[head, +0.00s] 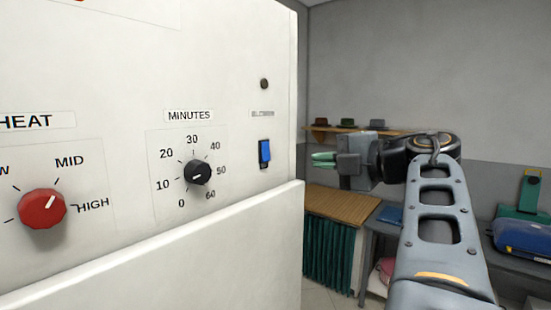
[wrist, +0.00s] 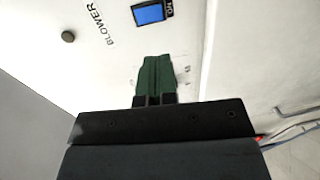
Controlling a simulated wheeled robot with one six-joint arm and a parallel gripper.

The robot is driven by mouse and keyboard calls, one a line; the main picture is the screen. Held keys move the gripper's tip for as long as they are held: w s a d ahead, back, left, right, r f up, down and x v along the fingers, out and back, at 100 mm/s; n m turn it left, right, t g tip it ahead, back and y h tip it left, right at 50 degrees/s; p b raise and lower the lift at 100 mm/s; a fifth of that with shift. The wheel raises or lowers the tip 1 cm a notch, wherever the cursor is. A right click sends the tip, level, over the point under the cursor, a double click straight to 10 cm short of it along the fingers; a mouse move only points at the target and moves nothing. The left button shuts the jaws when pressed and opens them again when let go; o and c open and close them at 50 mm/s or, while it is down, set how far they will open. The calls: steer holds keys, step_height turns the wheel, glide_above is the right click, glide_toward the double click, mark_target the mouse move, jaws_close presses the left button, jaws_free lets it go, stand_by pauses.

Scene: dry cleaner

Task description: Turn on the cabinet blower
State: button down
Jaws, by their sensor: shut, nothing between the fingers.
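A blue rocker switch (head: 264,152) sits on the white cabinet panel (head: 110,90), under a small label (head: 263,114) that is too small to read in the head view. In the wrist view the blue switch (wrist: 149,13) is at the top, next to the label BLOWER (wrist: 97,25). A small dark round spot (head: 264,84), possibly a lamp, is above the label and looks unlit. My gripper (head: 322,158) has green fingers, shut and empty. It is to the right of the switch in the head view. In the wrist view my gripper (wrist: 155,58) points at the panel below the switch; contact cannot be told.
A red HEAT knob (head: 42,208) and a black MINUTES knob (head: 198,173) are left of the switch. A white ledge (head: 180,250) juts out below them. A wooden-topped counter (head: 340,203) with a green curtain and a shelf (head: 360,131) stand behind my arm.

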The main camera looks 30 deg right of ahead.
mark_target(267, 159)
steer(key=p+x, duration=0.2)
steer(key=x, duration=0.9)
steer(key=shift+w+a+p, duration=0.1)
steer(key=shift+p, duration=0.2)
steer(key=shift+w+a, duration=0.1)
steer(key=shift+w, duration=0.1)
steer(key=shift+f, duration=0.1)
